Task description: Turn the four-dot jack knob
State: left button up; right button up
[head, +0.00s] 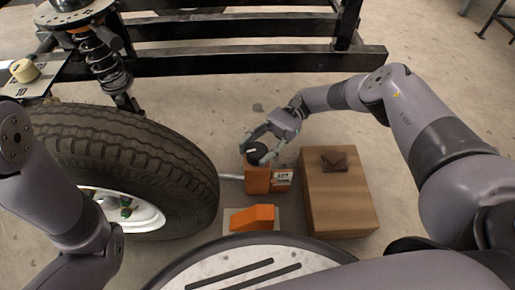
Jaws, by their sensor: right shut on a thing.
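An orange jack (257,180) stands on the floor between the tire and a brown box. A round black knob (256,151) with a pale mark sits on its top. The dots on it are too small to make out. My right gripper (257,146) reaches in from the right and is shut on the black knob, with its fingers around the sides. My left arm comes in at the left edge, but its gripper is out of the picture.
A brown box (338,200) with a dark item on top stands to the right. An orange wedge (252,218) lies in front. A black frame (250,60) with a coil spring (104,62) stands behind.

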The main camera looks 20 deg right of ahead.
jog(key=shift+s+a+r+g, duration=0.1)
jog(key=shift+a+g, duration=0.05)
jog(key=shift+g, duration=0.15)
jog(key=o, duration=1)
jog(key=shift+c, duration=0.2)
jog(key=shift+o, duration=1.1)
